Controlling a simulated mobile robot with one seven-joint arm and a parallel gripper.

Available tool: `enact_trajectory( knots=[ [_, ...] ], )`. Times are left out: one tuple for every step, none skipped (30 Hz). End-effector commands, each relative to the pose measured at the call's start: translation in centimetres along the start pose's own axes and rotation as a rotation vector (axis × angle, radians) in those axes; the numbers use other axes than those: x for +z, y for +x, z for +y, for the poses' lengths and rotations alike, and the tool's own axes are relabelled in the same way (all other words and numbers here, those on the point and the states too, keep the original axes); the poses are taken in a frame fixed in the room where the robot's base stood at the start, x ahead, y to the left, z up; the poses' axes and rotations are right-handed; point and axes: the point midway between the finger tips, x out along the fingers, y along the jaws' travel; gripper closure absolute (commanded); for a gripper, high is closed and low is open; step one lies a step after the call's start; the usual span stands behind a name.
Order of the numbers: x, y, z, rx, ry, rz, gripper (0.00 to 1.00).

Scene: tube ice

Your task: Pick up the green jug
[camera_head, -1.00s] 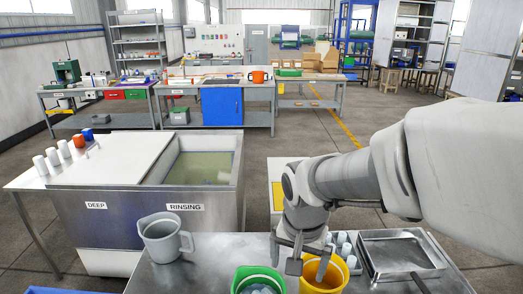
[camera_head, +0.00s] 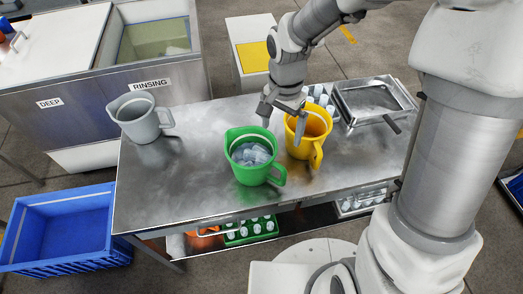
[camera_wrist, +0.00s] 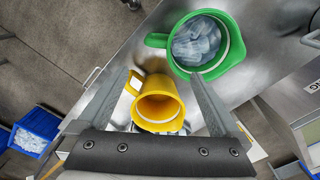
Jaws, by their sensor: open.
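The green jug (camera_head: 250,172) stands upright on the steel table, filled with pale ice pieces, its handle toward the lower right. It also shows at the top of the wrist view (camera_wrist: 240,47), beyond the fingertips. My gripper (camera_head: 284,118) is open and empty above the table, behind and between the green jug and the yellow jug (camera_head: 310,148). In the wrist view my open fingers (camera_wrist: 165,78) spread on both sides of the yellow jug (camera_wrist: 158,110). Whether a finger touches the yellow jug is not clear.
A grey jug (camera_head: 140,124) stands at the table's left end. A steel tray (camera_head: 390,119) and several white cups (camera_head: 320,97) stand at the back right. A rinsing tank (camera_head: 120,60) is behind, and a blue crate (camera_head: 60,238) is at the left. The table front is clear.

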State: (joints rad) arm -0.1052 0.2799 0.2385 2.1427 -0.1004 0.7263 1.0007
Motion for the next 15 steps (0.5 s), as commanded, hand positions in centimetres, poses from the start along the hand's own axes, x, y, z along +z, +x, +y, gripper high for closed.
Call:
enact_trajectory(
  knots=[
    [0.0, 0.2, -0.1, 0.001, 0.002, -0.002, 0.0],
    [0.1, 0.4, -0.1, 0.002, 0.003, -0.003, 0.0],
    [0.1, 0.7, -0.1, 0.002, 0.004, -0.004, 0.0],
    [0.1, 1.1, -0.1, 0.003, 0.005, -0.005, 0.0],
    [0.1, 1.5, -0.1, 0.004, 0.004, -0.006, 0.0],
    [0.1, 2.3, 0.0, 0.005, 0.003, -0.007, 0.0],
    [0.2, 2.9, 0.0, 0.006, 0.003, -0.007, 0.0],
    [0.2, 3.5, 0.0, 0.006, 0.003, -0.008, 0.0],
    [0.2, 4.4, 0.0, 0.006, 0.004, -0.007, 0.0],
    [0.2, 5.0, 0.0, 0.006, 0.003, -0.008, 0.0],
    [0.2, 5.6, 0.0, 0.005, 0.002, -0.007, 0.0],
    [0.2, 6.5, 0.0, 0.006, 0.004, -0.008, 0.0],
    [0.2, 7.0, 0.0, 0.005, 0.004, -0.007, 0.0],
    [0.2, 7.7, 0.1, 0.006, 0.003, -0.007, 0.0],
    [0.2, 8.4, 0.1, 0.005, 0.004, -0.007, 0.0]
  ],
)
